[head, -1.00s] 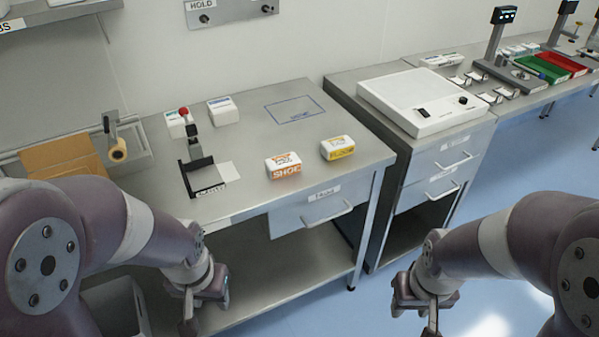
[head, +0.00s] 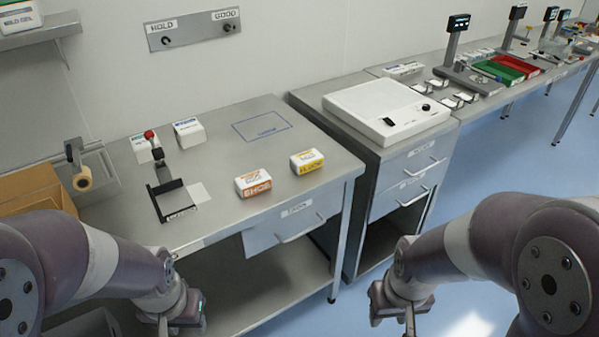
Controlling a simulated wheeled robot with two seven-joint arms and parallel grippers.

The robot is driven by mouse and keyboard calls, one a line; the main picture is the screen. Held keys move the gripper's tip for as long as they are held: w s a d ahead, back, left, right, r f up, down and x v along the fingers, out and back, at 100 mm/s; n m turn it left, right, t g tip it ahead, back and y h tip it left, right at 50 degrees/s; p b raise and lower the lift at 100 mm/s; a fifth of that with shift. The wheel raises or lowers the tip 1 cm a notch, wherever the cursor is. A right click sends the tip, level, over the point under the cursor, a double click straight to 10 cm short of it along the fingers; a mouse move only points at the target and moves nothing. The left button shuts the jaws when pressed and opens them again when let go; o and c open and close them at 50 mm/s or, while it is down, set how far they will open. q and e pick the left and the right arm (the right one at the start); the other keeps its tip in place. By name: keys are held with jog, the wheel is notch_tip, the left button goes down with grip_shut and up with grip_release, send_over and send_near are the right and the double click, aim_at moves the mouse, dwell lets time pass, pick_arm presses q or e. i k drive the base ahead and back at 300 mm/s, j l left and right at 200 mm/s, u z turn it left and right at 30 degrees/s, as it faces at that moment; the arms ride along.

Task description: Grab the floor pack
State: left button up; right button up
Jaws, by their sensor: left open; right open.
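Several small white packs lie on the steel bench (head: 225,225). An orange-labelled pack (head: 253,183) reading SHOE and a yellow-labelled pack (head: 307,162) lie near its front right. A blue-labelled pack (head: 189,133) and a green-labelled pack (head: 142,148) sit further back on the left. I cannot read the word floor on any of them. My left gripper (head: 178,318) is open and empty, low in front of the bench. My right gripper (head: 396,308) is open and empty over the blue floor, right of the bench. Neither touches a pack.
A black fixture with a red-knobbed lever (head: 152,138) stands on the bench's left, beside a tape roll (head: 82,177) and cardboard (head: 35,190). A blue outlined area (head: 262,127) is empty. A white flat machine (head: 387,108) sits on the adjoining cabinet. A drawer (head: 285,235) hangs under the bench's front.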

aim_at(306, 162)
jog(key=i+l+u, duration=0.1)
jog(key=i+l, duration=0.2)
jog(key=i+l+u, duration=0.1)
jog(key=i+l, duration=0.55)
jog(key=i+l+u, duration=0.15)
jog(key=l, duration=0.3)
jog(key=i+l+u, duration=0.1)
jog(key=i+l, duration=0.3)
jog(key=i+l+u, duration=0.1)
jog(key=i+l, duration=0.15)
jog(key=l, duration=0.2)
